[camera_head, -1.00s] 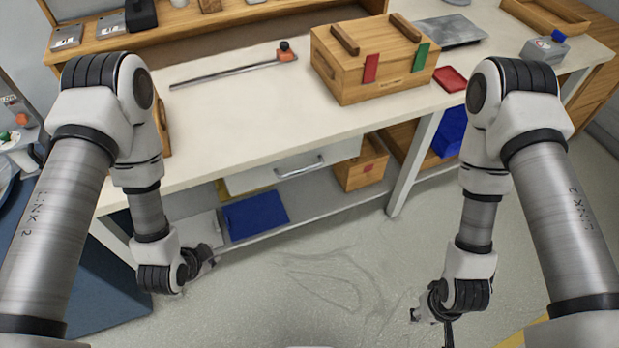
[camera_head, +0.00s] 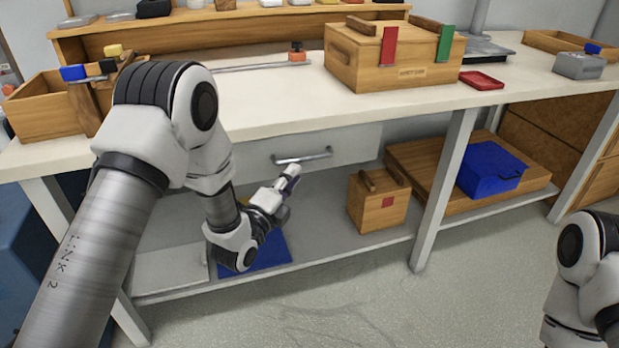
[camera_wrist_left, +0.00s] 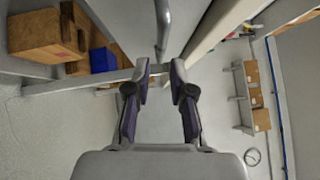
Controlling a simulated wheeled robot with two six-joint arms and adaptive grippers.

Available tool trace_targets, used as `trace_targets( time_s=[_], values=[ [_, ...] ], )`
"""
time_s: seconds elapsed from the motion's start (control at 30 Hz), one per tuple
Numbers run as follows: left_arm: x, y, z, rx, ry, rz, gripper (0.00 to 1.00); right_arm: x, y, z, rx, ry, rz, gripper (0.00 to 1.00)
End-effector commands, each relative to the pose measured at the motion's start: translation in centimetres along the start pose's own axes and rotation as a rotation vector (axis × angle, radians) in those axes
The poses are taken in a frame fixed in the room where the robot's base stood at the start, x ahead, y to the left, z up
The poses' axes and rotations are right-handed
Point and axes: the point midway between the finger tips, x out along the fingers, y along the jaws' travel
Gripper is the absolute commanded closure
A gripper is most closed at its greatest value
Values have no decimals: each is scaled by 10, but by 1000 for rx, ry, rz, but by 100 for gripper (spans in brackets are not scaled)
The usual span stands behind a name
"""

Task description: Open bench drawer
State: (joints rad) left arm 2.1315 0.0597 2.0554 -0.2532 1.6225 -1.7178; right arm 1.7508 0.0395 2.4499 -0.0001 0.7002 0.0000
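The bench drawer (camera_head: 347,145) is a pale grey front under the white bench top, and it looks shut. Its metal bar handle (camera_head: 302,156) runs across the front. My left gripper (camera_head: 294,171) is just below and in front of the handle. In the left wrist view the gripper (camera_wrist_left: 159,66) has its two fingers apart with nothing between them, and the handle (camera_wrist_left: 162,30) stands ahead of the gap. I cannot tell whether a finger touches it. My right gripper is outside the views; only part of the right arm shows at the lower right.
A large wooden box (camera_head: 395,70) with red and green tabs stands on the bench top. Below, the shelf holds a small wooden box (camera_head: 377,205), a blue bin (camera_head: 490,170) and a blue mat (camera_head: 266,257). A bench leg (camera_head: 443,190) stands right of the drawer.

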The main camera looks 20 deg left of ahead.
Motion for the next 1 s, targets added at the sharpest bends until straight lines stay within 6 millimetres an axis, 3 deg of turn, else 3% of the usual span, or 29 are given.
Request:
trace_targets(
  time_s=[0.2,0.4,0.63,0.67,0.7,0.73,1.0],
  values=[
    [42,-1,-1,2,1,-3,77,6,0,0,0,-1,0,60],
    [66,-1,0,0,0,0,77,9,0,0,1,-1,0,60],
    [68,-1,0,-1,-1,2,77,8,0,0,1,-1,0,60],
    [68,-1,0,-1,-1,2,84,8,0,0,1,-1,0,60],
    [68,-1,0,-1,-1,2,99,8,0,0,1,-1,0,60],
    [68,-1,0,-1,0,2,100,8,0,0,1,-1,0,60],
    [68,-1,0,-1,0,3,100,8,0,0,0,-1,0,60]
  ],
)
